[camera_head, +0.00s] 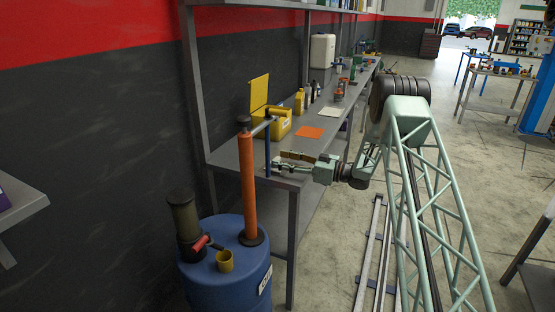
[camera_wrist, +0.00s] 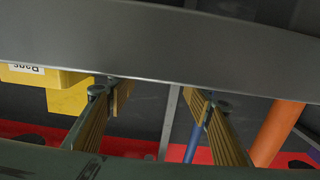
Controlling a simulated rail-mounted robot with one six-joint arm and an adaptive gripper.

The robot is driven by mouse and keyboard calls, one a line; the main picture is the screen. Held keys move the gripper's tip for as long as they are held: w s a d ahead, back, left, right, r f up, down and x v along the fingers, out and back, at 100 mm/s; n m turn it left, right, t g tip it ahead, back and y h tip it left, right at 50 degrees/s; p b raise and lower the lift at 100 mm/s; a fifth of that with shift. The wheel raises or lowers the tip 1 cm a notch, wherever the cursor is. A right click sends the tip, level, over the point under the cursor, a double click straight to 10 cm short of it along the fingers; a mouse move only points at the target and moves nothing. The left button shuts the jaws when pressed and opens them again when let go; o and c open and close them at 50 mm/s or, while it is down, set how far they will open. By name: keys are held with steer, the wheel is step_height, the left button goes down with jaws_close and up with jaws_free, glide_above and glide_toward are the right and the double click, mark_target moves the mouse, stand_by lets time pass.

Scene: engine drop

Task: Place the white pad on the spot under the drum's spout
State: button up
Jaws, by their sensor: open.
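The white pad (camera_head: 330,111) lies flat on the workbench, just beyond an orange pad (camera_head: 310,132). The blue drum (camera_head: 227,270) stands at the near end of the bench, with an orange pump column (camera_head: 247,185) on top. Its arm reaches over the bench corner to a blue spout tube (camera_head: 267,150) hanging down. The spot under it is not clearly visible. My gripper (camera_head: 280,163) is open and empty by the tube, low over the bench's near end. The wrist view shows the gripper (camera_wrist: 157,98) with the tube (camera_wrist: 192,145) beside its right finger; I cannot tell contact.
A yellow box with a raised lid (camera_head: 279,124) and a yellow bottle (camera_head: 299,102) stand behind the orange pad on the workbench (camera_head: 230,157). More bottles and cans stand farther along.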

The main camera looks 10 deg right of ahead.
steer(key=p+v, duration=0.1)
steer(key=v, duration=0.8)
steer(key=shift+s+d, duration=0.1)
steer(key=shift+r, duration=0.15)
stand_by(0.5)
